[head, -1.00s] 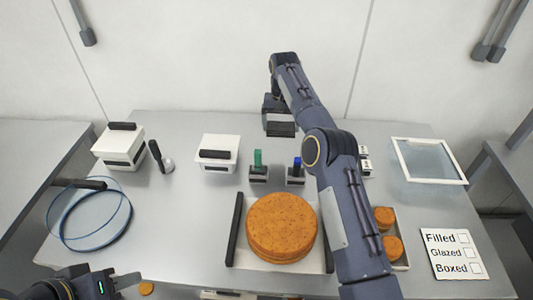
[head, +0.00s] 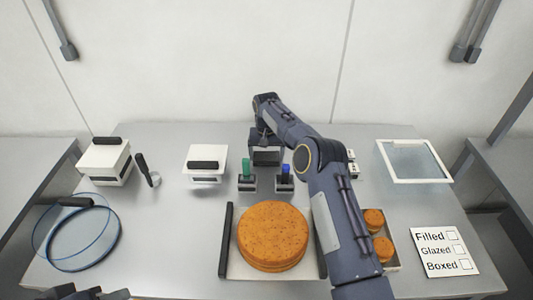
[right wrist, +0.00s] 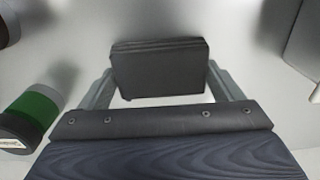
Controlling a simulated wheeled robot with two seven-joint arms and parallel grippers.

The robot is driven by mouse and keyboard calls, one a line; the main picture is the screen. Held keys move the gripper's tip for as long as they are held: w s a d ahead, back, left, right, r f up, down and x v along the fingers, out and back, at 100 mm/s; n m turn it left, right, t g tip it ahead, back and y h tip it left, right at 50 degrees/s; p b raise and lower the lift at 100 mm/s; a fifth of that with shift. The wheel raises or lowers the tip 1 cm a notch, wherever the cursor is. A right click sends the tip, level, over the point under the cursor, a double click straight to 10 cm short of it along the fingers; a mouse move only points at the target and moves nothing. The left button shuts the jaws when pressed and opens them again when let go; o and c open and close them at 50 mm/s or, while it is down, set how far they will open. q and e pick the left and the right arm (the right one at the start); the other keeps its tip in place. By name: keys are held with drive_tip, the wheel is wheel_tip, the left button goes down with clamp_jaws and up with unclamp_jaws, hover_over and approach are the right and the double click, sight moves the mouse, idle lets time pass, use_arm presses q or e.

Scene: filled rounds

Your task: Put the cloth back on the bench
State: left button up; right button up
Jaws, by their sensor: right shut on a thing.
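My right gripper (head: 266,152) reaches over the back middle of the steel bench (head: 330,160). It is shut on a dark grey folded cloth, which shows in the right wrist view (right wrist: 158,70) with its layers between the two fingers. In the head view the cloth (head: 266,158) is a dark block low at the back of the bench, behind the green-topped and blue-topped items. I cannot tell whether it touches the bench. My left gripper (head: 88,293) shows only as a sliver at the bottom left edge, and its fingers are hidden.
A green-topped item (head: 246,168) and a blue-topped item (head: 286,172) stand just in front of the cloth. A large orange-brown round (head: 272,235) lies in a tray. White lidded boxes (head: 205,163) stand left. A clear-topped frame (head: 414,161) lies right, above a checklist card (head: 444,251).

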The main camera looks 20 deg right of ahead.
sight(266, 155)
drive_tip(key=shift+f, duration=0.15)
drive_tip(key=o, duration=0.8)
drive_tip(key=shift+c, duration=0.2)
wheel_tip(266, 155, up, 6)
drive_tip(key=shift+f+b, duration=0.2)
drive_tip(key=shift+b, duration=0.2)
wheel_tip(266, 155, up, 7)
drive_tip(key=p, duration=0.1)
drive_tip(key=shift+p, duration=0.4)
